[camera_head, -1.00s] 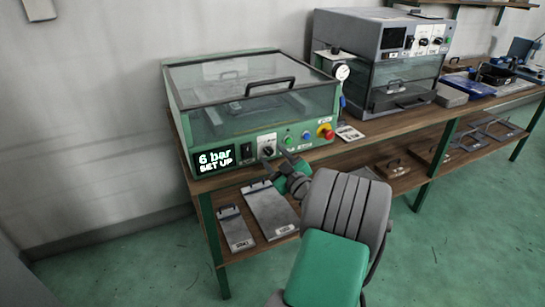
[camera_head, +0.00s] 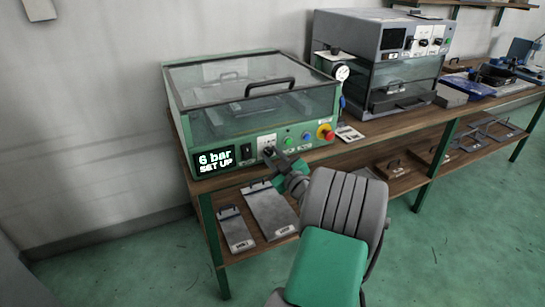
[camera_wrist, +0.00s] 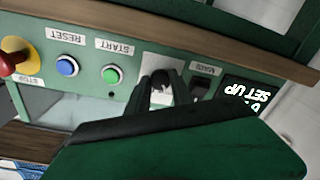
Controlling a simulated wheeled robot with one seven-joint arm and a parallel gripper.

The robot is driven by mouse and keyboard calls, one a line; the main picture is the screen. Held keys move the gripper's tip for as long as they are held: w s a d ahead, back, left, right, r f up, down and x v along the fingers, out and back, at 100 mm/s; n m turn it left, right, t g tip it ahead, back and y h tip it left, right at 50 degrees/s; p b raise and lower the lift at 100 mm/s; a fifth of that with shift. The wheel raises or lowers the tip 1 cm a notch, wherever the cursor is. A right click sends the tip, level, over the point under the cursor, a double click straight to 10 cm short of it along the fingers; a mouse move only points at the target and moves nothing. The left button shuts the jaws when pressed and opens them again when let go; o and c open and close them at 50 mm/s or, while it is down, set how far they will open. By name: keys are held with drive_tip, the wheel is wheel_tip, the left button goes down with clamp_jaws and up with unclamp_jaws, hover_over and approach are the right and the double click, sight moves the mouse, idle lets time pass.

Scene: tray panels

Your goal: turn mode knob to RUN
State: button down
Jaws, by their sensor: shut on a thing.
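The mode knob (camera_wrist: 161,76) is a dark knob on a pale plate on the front of the green machine (camera_head: 312,150). The display (camera_head: 214,160) beside it reads "6 bar" and "SET UP"; in the wrist view the display (camera_wrist: 252,92) appears upside down. My gripper (camera_wrist: 159,86) has its two dark fingers around the knob, shut on it. In the head view my gripper (camera_head: 271,156) reaches the panel from the front and hides most of the knob. The knob's pointer and position marks cannot be read.
A green START button (camera_wrist: 111,75), a blue RESET button (camera_wrist: 67,66) and a red stop button (camera_wrist: 12,60) sit beside the knob. A black switch (camera_wrist: 200,86) is on its other side. Metal plates (camera_head: 268,212) lie on the shelf below.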

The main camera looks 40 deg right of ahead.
idle(0.4)
drive_tip(key=m+b, duration=0.1)
drive_tip(key=m, duration=0.2)
drive_tip(key=shift+f+m+b, duration=0.15)
drive_tip(key=shift+m+b, duration=0.15)
drive_tip(key=shift+b, duration=0.05)
drive_tip(key=m, duration=0.5)
drive_tip(key=shift+a+m, duration=0.1)
drive_tip(key=shift+m, duration=0.2)
drive_tip(key=m, duration=0.4)
drive_tip(key=shift+m+p, duration=0.3)
drive_tip(key=shift+m+h+p, duration=0.3)
drive_tip(key=shift+m+p, duration=0.55)
drive_tip(key=shift+m, duration=1.45)
drive_tip(key=c, duration=1.1)
unclamp_jaws()
